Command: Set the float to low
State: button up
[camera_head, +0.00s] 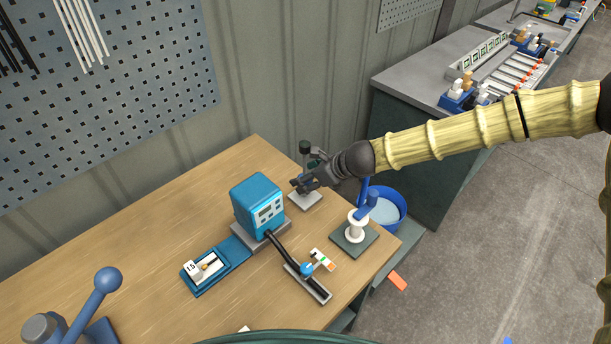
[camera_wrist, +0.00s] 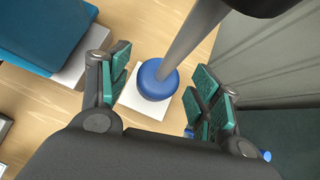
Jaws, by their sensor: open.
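A slim grey upright rod (camera_wrist: 192,32) stands on a square white base (camera_wrist: 130,97) in the wrist view. A round blue piece (camera_wrist: 157,79), which looks like the float, sits low around the rod, close to the base. In the head view the white base (camera_head: 306,200) is behind the blue box, and a dark knob (camera_head: 305,147) tops the stand. My gripper (camera_head: 299,184) is at the stand, above the base. In the wrist view my open gripper (camera_wrist: 163,75) has one finger on each side of the blue piece in the picture. Contact cannot be told.
A blue box with a display (camera_head: 258,204) stands close left of my gripper. A white spool with a blue handle (camera_head: 357,228) is on the right, with a blue bucket (camera_head: 402,207) beyond. A black lever (camera_head: 284,248) reaches towards the front. The ribbed wall is close behind.

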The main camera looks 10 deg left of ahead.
jog(key=shift+w+a+f, duration=0.15)
jog(key=shift+a+f, duration=0.3)
grip_shut()
jog(key=shift+d+f+b, duration=0.1)
jog(key=shift+f+b, duration=1.35)
jog(key=shift+f, duration=0.65)
grip_release()
jog(key=v, duration=1.2)
